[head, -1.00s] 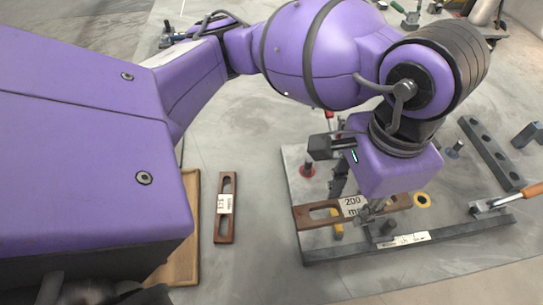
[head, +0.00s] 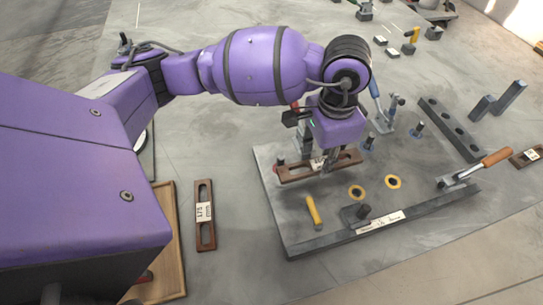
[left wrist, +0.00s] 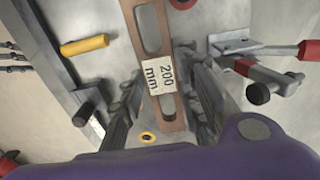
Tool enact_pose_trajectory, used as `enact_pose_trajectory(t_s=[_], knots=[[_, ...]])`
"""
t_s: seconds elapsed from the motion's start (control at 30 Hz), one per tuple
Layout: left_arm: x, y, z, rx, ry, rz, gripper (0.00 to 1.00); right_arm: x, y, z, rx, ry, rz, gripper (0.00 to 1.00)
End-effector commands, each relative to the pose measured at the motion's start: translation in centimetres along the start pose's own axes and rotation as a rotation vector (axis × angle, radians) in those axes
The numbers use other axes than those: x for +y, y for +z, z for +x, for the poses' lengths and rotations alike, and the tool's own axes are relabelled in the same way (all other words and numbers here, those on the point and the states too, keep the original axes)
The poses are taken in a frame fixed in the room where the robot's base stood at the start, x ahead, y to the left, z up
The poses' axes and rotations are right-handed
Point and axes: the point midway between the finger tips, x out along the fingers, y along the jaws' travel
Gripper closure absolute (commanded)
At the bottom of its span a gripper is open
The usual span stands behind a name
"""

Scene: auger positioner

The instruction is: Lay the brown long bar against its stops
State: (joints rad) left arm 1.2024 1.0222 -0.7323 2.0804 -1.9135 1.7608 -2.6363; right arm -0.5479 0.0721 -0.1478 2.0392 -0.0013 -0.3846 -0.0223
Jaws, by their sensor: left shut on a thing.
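The brown long bar (head: 348,158), slotted and labelled 200 mm, is held by my left gripper (head: 326,168) over the back left of the grey plate (head: 330,222). The left wrist view shows the bar (left wrist: 173,112) between the two fingers (left wrist: 165,90), which are shut across its label. The gap between bar and plate is hard to judge. A dark rail (head: 428,212) with a white label runs along the plate's front edge, with a dark block and knob (head: 358,213) beside it. My right gripper is not in view.
A yellow handle (head: 313,212) and two yellow rings (head: 393,181) are on the plate. A toggle clamp with an orange handle (head: 482,164) is at right. A 175 mm brown bar (head: 205,232) lies left, next to a wooden tray (head: 166,275).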

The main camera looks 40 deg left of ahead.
Motion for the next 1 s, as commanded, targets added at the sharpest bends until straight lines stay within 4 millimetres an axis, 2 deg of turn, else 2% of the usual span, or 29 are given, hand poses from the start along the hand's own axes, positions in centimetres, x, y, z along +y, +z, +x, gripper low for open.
enact_pose_trajectory(t_s=[0.1,0.3,0.53,0.67,0.7,0.83,1.0], knots=[[-0.7,-0.2,0.9,-0.001,0.000,-0.002,1.00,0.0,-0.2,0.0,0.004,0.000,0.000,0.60],[-0.6,-0.3,3.5,0.002,0.000,0.000,1.00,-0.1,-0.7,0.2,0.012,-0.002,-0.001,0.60],[-0.6,-0.4,3.5,0.004,-0.003,0.001,1.00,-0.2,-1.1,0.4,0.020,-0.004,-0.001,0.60],[-0.6,-0.3,3.9,0.003,-0.002,0.001,1.00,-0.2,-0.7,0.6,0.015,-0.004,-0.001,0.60],[-0.6,-0.3,4.0,0.000,-0.002,0.001,0.68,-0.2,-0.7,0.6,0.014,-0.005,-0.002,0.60],[-0.6,-0.3,3.9,0.001,-0.002,0.001,0.51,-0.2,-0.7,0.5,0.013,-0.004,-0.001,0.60],[-0.6,-0.3,3.9,0.002,-0.002,0.001,0.50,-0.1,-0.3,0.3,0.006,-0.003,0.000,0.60]])
